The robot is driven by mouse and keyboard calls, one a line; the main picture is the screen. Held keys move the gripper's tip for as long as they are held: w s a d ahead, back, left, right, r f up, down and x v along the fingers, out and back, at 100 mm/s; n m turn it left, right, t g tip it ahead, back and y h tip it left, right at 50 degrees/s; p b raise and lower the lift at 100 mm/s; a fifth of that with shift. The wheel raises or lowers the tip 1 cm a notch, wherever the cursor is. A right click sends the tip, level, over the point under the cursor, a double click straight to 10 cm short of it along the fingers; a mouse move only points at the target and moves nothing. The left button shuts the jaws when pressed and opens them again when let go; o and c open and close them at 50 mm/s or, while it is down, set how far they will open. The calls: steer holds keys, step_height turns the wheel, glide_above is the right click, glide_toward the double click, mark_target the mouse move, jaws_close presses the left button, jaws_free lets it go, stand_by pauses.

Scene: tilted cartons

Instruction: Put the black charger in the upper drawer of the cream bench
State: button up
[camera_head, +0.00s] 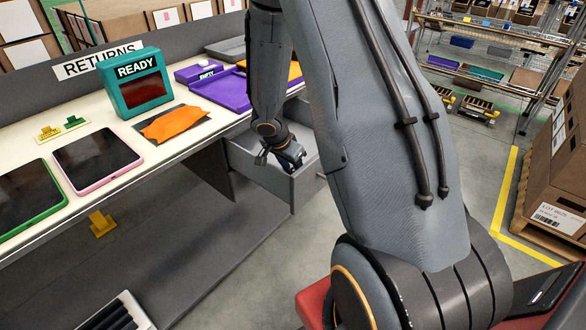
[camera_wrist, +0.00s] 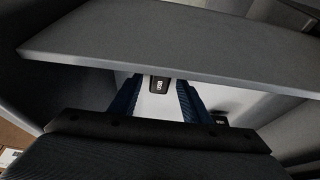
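The cream bench (camera_head: 118,112) runs across the left of the head view. A grey drawer (camera_head: 265,190) under its top is pulled open. My gripper (camera_head: 287,163) reaches down into this drawer, its fingers partly hidden. In the wrist view my gripper (camera_wrist: 160,102) has its two blue fingers apart. The black charger (camera_wrist: 159,84), with a white mark, shows between the fingers against a pale surface, with a gap on each side. The drawer's grey wall (camera_wrist: 180,45) crosses the wrist view beyond the fingers. The charger is not visible in the head view.
A small dark thing (camera_wrist: 219,118) shows right of the fingers in the wrist view. On the bench are a teal READY box (camera_head: 138,84), an orange cloth (camera_head: 173,125), a pink-edged tablet (camera_head: 97,158) and a purple tray (camera_head: 233,92). Cartons (camera_head: 560,150) stand at the right.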

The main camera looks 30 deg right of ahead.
steer(key=shift+r+p, duration=0.2)
steer(key=shift+p, duration=0.2)
steer(key=v, duration=1.2)
steer(key=s+r+n, duration=0.1)
steer(key=s, duration=0.2)
steer(key=s+a+r+n+y, duration=0.1)
steer(key=s+n, duration=0.1)
steer(key=s, duration=0.1)
steer(key=s+a+r+n+g, duration=0.1)
steer(key=s+r+n, duration=0.1)
steer(key=s, duration=0.1)
steer(key=shift+s+a+r, duration=0.1)
steer(key=shift+s+a, duration=0.05)
steer(key=s+a+r+n+y, duration=0.3)
steer(key=s+a+n, duration=0.3)
steer(key=s, duration=0.4)
steer(key=shift+s+n+g, duration=0.3)
steer(key=shift+s+n, duration=0.05)
steer(key=shift+n, duration=0.35)
steer(key=shift+r, duration=0.1)
